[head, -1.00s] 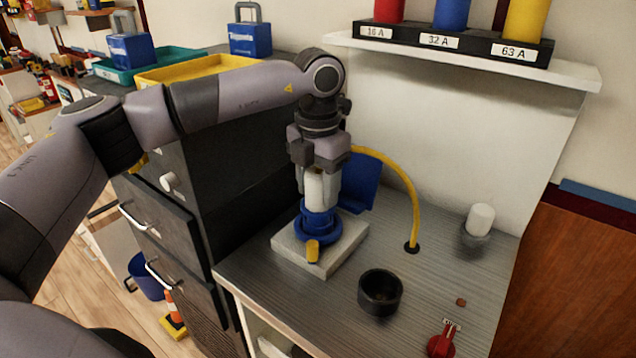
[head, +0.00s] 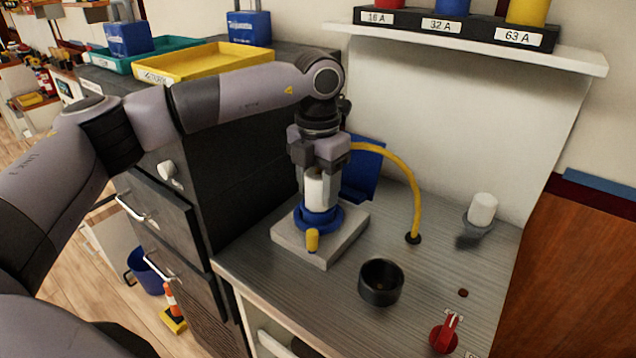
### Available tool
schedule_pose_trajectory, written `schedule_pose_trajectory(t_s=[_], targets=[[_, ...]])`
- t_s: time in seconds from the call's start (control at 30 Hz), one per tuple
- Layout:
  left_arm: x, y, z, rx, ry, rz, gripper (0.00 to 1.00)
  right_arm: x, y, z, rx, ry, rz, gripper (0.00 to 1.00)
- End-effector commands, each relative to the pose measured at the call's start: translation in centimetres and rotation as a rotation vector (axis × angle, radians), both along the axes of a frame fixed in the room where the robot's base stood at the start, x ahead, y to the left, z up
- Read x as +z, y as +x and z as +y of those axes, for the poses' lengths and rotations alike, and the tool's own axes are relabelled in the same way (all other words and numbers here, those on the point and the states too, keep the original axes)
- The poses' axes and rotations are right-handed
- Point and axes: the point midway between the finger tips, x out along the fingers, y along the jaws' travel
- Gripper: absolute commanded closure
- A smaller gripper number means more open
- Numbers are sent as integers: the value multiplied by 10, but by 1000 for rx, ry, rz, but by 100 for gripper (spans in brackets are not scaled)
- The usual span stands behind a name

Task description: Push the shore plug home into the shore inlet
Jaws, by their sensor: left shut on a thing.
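My left gripper (head: 318,190) points down and is shut on the shore plug (head: 315,186), whose white body shows between the fingers. The plug is upright. A yellow cable arches from behind the gripper down to a hole in the counter. The shore inlet (head: 336,216) is a blue ring on a pale grey block, with a yellow tab in front and a blue flap standing behind. The plug's lower end is at the inlet's mouth, inside the ring; how deep it sits is hidden. My right gripper is not in view.
A black round cup (head: 380,283) stands right of the block, and a red rotary switch (head: 444,338) is near the front. A white cylinder (head: 482,209) stands in a grey holder at the back right. A shelf (head: 480,50) overhangs the counter. Dark drawers stand at the left.

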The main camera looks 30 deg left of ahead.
Motion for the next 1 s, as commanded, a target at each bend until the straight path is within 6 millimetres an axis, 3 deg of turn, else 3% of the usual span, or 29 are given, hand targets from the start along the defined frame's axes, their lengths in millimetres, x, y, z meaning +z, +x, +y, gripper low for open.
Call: schedule_pose_trajectory(t_s=[0.07,0.1,0.2,0.53,1.0], targets=[[-2,0,0,0,-1,-2,99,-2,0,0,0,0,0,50],[-2,0,0,0,-2,-3,47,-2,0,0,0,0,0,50],[-1,0,0,0,-1,-2,20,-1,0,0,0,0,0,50],[1,0,0,0,0,-1,20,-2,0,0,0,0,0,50],[66,0,0,0,-1,-2,20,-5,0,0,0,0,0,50]])
